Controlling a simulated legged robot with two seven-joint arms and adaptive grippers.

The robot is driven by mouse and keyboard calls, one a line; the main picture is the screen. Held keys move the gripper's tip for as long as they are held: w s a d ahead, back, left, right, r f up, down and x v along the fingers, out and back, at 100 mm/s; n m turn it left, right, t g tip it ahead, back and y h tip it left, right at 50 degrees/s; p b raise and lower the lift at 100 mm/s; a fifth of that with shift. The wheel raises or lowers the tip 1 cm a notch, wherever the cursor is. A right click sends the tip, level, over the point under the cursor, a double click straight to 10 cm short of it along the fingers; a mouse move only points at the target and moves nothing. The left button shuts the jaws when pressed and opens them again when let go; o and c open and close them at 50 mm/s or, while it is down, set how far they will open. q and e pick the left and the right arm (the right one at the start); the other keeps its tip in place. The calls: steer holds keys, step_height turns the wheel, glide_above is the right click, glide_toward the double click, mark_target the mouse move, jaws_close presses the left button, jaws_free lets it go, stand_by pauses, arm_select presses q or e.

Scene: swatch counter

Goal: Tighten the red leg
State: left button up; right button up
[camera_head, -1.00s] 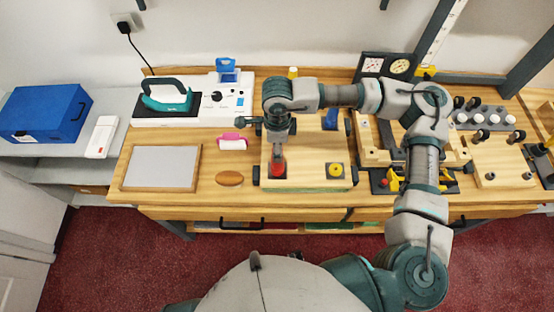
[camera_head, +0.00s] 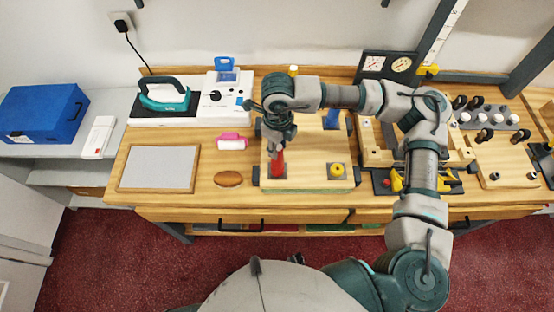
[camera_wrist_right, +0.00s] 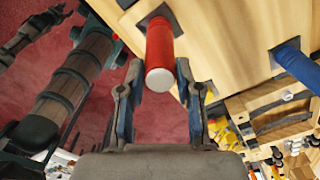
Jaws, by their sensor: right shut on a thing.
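The red leg (camera_head: 278,166) stands in a dark square socket at the near left corner of the light wooden board (camera_head: 310,165). In the right wrist view the red leg (camera_wrist_right: 160,45) shows a pale round end and lies between the two fingers. My right gripper (camera_head: 275,150) reaches down onto the leg from above and is shut on it; it also shows in the right wrist view (camera_wrist_right: 158,72). The arm hides the far left part of the board. My left gripper is out of view.
A yellow leg (camera_head: 337,170) is at the board's near right corner and a blue leg (camera_head: 331,120) at the far right. A pink item (camera_head: 232,142), a brown oval (camera_head: 228,179) and a grey framed pad (camera_head: 158,168) lie left of the board. A wooden fixture stands right.

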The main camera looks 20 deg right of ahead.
steer(key=m, duration=0.5)
steer(key=shift+f+m+b, duration=0.15)
steer(key=shift+m+b, duration=0.15)
steer(key=shift+b, duration=0.1)
steer(key=m, duration=0.2)
steer(key=shift+m, duration=0.4)
steer(key=o, duration=0.8)
steer(key=shift+o, duration=0.2)
steer(key=shift+w, duration=0.1)
